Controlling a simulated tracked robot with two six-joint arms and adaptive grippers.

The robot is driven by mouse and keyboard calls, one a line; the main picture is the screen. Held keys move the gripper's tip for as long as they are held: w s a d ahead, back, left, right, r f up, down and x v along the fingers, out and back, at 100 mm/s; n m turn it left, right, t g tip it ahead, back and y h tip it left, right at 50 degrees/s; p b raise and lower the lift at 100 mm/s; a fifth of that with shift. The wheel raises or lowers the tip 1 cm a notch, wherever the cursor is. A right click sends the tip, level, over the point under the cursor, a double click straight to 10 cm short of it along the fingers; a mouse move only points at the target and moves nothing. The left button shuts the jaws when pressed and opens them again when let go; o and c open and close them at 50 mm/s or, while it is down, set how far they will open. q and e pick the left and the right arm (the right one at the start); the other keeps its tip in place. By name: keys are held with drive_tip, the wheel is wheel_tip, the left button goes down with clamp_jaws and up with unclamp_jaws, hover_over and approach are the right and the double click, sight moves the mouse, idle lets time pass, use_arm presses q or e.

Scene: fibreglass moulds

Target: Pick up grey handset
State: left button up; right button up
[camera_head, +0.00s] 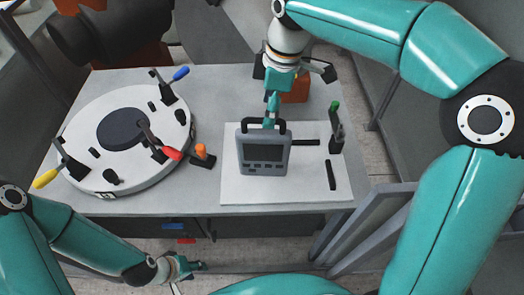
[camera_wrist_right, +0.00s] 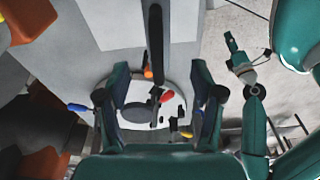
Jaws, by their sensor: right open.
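The grey handset (camera_head: 263,156), with a dark screen, buttons and a black handle on top, stands on the white sheet (camera_head: 236,189) in the head view. In the right wrist view the handset's dark edge (camera_wrist_right: 155,40) shows nearly end-on between the fingers. My right gripper (camera_head: 271,112) is at the handle in the head view, partly hidden behind it. Its fingers (camera_wrist_right: 161,105) are open, with gaps on both sides of the handset. My left gripper (camera_head: 190,272) is open and empty, low in front of the table; it also shows in the right wrist view (camera_wrist_right: 242,58).
A round white mould (camera_head: 92,165) with coloured-handled clamps fills the table's left side. A green-topped clamp (camera_head: 336,128) and black bars (camera_head: 331,175) lie right. An orange object (camera_head: 296,90) is behind.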

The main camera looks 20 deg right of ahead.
sight(264, 132)
drive_tip(key=f, duration=0.4)
drive_tip(key=shift+w+a+f, duration=0.1)
drive_tip(key=shift+a+f, duration=0.25)
drive_tip(key=shift+f, duration=0.05)
drive_tip(key=f, duration=0.1)
drive_tip(key=f+p, duration=0.1)
drive_tip(key=f, duration=0.2)
drive_tip(key=shift+w+a+f, duration=0.15)
drive_tip(key=shift+w+f, duration=0.05)
drive_tip(key=shift+w, duration=0.05)
drive_tip(key=shift+a+f+p, duration=0.1)
drive_tip(key=shift+f+p, duration=0.2)
drive_tip(key=shift+f, duration=0.2)
clamp_jaws()
drive_tip(key=shift+w+r, duration=0.1)
